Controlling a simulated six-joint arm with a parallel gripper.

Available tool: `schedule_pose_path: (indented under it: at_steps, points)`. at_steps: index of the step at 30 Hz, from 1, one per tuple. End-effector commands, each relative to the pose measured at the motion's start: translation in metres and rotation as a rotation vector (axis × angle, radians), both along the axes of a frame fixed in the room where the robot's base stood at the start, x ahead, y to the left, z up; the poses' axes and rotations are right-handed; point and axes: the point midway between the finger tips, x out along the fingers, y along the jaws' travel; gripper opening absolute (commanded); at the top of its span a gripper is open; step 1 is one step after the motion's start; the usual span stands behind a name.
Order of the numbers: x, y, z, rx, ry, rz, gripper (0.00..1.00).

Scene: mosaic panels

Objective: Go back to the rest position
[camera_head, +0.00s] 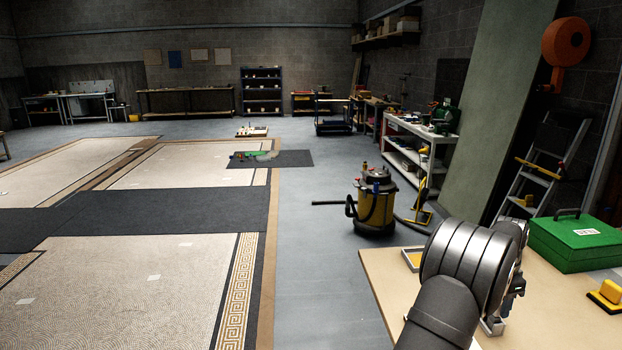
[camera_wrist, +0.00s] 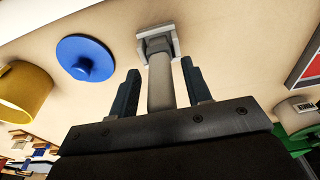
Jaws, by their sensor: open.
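My gripper (camera_wrist: 160,66) is open in the wrist view, its two dark fingers apart. A grey rod-like handle with a pale square end (camera_wrist: 158,42) shows between the fingers, with visible gaps to both. I cannot tell how deep it sits between them. In the head view, my arm reaches over the light wooden table (camera_head: 400,290) at the lower right. My gripper (camera_head: 516,283) is partly hidden there behind my wrist.
A blue disc (camera_wrist: 85,58) and a yellow rounded container (camera_wrist: 22,92) lie left of the fingers. A green toolbox (camera_head: 575,240) and a yellow block (camera_head: 607,294) are on the table's right. A yellow vacuum (camera_head: 376,205) stands beyond the table. Mosaic panels (camera_head: 130,280) cover the floor at left.

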Motion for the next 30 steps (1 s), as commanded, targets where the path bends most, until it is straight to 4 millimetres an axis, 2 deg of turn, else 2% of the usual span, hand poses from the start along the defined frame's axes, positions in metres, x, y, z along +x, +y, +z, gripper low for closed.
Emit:
schedule_pose_path:
  at_steps: [2, 3, 6, 12, 30]
  points:
    - [-0.001, -0.001, -0.015, 0.002, 0.002, 0.0, 0.45]
    - [0.0, -0.002, -0.002, -0.003, -0.003, 0.0, 0.45]
    - [0.0, -0.001, 0.012, -0.002, -0.002, 0.0, 0.45]
    - [0.0, -0.001, 0.025, 0.0, -0.001, 0.001, 0.45]
    - [0.0, -0.001, 0.026, 0.001, 0.0, 0.001, 0.45]
